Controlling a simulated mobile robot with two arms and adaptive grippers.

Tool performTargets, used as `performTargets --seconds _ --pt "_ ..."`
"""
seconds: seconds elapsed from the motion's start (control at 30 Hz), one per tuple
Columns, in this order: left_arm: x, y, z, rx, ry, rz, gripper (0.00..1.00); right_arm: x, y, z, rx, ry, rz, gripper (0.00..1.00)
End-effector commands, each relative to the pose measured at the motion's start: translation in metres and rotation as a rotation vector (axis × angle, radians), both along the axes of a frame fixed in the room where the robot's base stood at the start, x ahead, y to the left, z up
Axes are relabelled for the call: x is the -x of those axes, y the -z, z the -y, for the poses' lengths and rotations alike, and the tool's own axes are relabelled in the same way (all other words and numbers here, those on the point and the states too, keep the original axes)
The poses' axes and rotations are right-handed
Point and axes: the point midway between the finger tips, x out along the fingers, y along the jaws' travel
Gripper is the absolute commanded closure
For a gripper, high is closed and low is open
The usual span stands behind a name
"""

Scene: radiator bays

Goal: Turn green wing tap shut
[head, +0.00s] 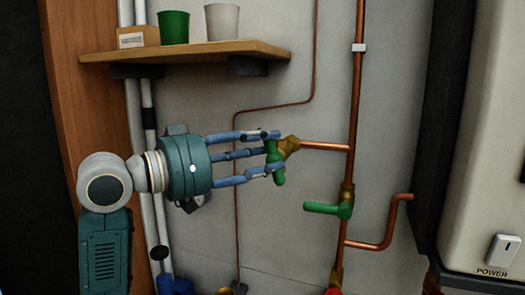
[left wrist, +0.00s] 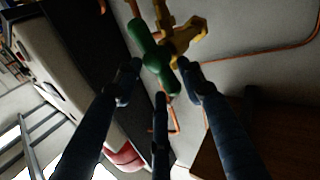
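The green wing tap (head: 279,178) sits on a brass valve body (head: 290,145) at the left end of a short copper branch pipe. In the head view its wing stands nearly upright, across the pipe. It also shows in the left wrist view (left wrist: 147,45), beside the brass body (left wrist: 188,38). My left gripper (head: 272,153) reaches in from the left with its three blue fingers spread and their tips around the wing. The fingers partly hide the wing, and I cannot tell whether they touch it. My right gripper is not in view.
A green lever handle (head: 322,208) is lower right on the vertical copper pipe (head: 355,100). A wooden shelf (head: 185,52) with a green cup (head: 174,27) and a grey cup (head: 222,21) is above my arm. A cream unit (head: 488,190) stands at the right.

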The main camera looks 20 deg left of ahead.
Motion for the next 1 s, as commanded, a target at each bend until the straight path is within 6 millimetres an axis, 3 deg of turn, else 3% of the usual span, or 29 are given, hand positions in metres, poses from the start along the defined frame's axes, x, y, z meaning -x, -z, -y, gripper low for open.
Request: performTargets --seconds 0.03,0.13,0.57,1.0 --pt "0.000 0.000 -0.001 0.000 -0.001 0.001 0.76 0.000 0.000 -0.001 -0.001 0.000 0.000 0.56" --pt "0.000 -0.001 -0.001 0.001 -0.003 0.002 0.93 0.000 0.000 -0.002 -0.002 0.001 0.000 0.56" --pt "0.000 0.001 -0.005 0.077 -0.007 0.007 0.94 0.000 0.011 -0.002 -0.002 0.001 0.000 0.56" --pt "0.000 0.010 -0.011 0.436 -0.007 -0.007 0.94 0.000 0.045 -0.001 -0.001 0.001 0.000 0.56"
